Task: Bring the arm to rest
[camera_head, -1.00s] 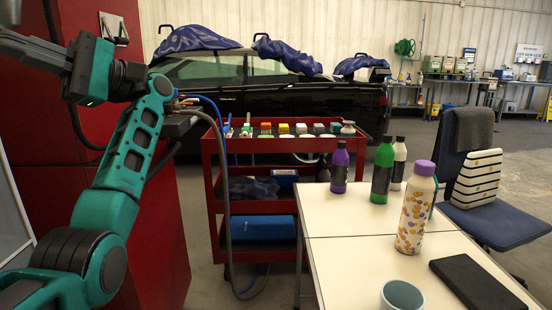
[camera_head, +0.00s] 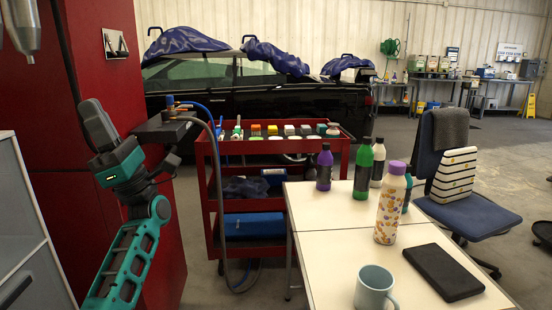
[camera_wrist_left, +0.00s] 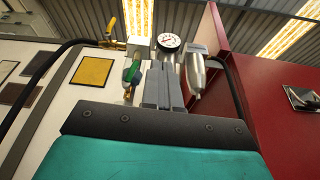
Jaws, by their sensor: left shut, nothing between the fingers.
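My left arm, teal and black, stands at the left of the head view. Its gripper (camera_head: 92,104) points upward in front of the red cabinet, shut and empty. In the left wrist view the grey fingers (camera_wrist_left: 162,86) are together with nothing between them. The gripper is apart from the table and trolley. My right gripper is in neither view.
A red cabinet (camera_head: 100,75) stands close behind my arm. A red trolley (camera_head: 210,205) and a white table (camera_head: 330,245) with bottles and a mug (camera_head: 374,287) are right.

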